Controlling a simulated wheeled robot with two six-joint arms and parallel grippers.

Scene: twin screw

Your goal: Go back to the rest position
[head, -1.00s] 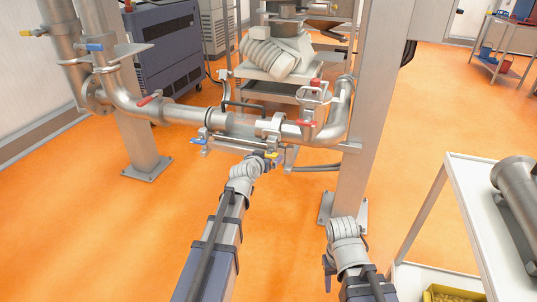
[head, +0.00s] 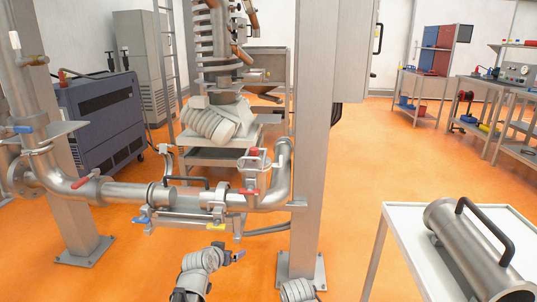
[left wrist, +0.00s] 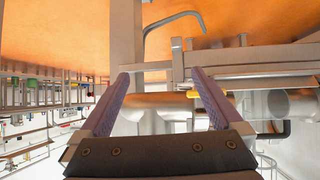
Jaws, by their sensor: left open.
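My left gripper (head: 238,256) is in the lower middle of the head view, in front of and below the pipe line. In the left wrist view its two purple-grey fingers (left wrist: 160,76) are spread wide with nothing held between them. The steel pipe line (head: 130,192) runs across behind it, with a black-handled section (head: 190,198) in it. Below that section is a rail (head: 185,215) with a blue lever (head: 140,220) and a yellow lever (head: 216,227). The gripper appears apart from them. My right gripper is out of view; only a bit of that arm shows at the bottom edge.
A grey post (head: 312,150) stands right of the pipe line. A white cart (head: 396,215) at the right carries a steel cylinder (head: 470,250) with a black handle. Orange floor (head: 365,150) is open behind the post. A dark cabinet (head: 100,125) stands at the left.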

